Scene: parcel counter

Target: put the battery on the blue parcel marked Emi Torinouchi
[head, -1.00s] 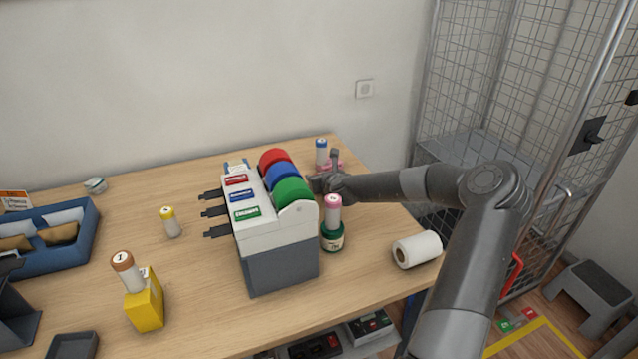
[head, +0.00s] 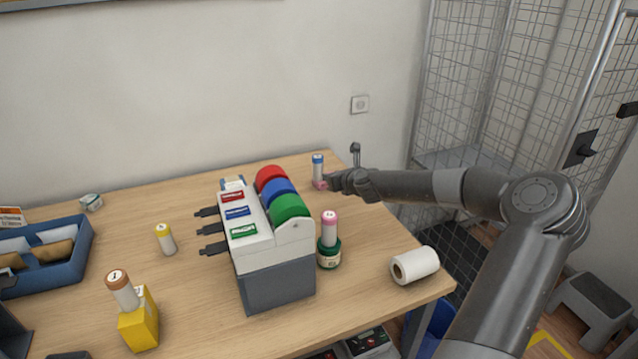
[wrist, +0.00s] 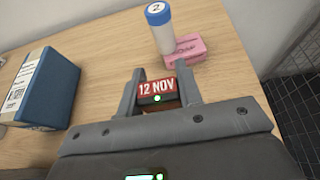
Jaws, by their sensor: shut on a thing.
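In the wrist view my gripper (wrist: 157,95) is shut on a small dark block with a red "12 NOV" label and a green light, which looks like the battery (wrist: 157,88). The battery is hidden in the head view. A blue box with a white label (wrist: 40,85), which looks like the blue parcel, stands to the left in the wrist view, apart from the gripper. Its label is too small to read. In the head view it seems mostly hidden behind the dispenser.
The blue-capped cylinder (wrist: 160,28) stands by a pink block (wrist: 185,50), just beyond the fingers. A dispenser with coloured rolls (head: 270,245) fills the middle of the counter (head: 370,235). A pink-topped cylinder (head: 329,240) and white roll (head: 415,265) are nearer. A wire cage (head: 480,80) stands right.

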